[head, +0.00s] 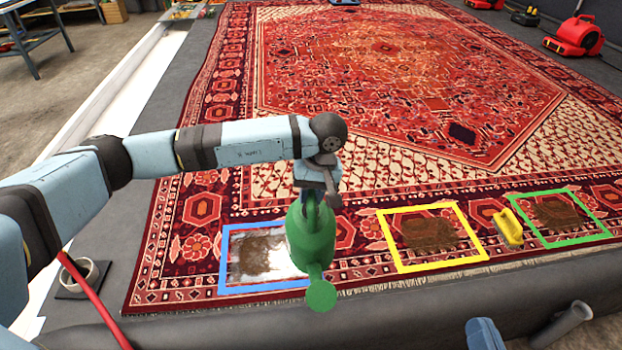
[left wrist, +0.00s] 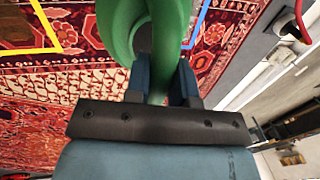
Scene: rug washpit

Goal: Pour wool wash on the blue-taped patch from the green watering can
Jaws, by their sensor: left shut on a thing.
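My left gripper (head: 316,192) is shut on the handle of the green watering can (head: 311,238). The left wrist view also shows the gripper (left wrist: 160,85) with the can (left wrist: 112,22) between its fingers. The can hangs over the rug at the right part of the blue-taped patch (head: 226,262), its round spout end (head: 321,296) toward me and low. Inside the blue tape lies a brown stain (head: 262,252) with a white, shiny wet area around it. The can hides the patch's right side. I cannot see a stream from the spout.
A yellow-taped patch (head: 398,268) and a green-taped patch (head: 541,243) lie to the right, each with a brown stain. A yellow brush-like object (head: 508,228) lies between them. A round cup (head: 83,274) stands at left. Red machines (head: 573,38) stand at the far right.

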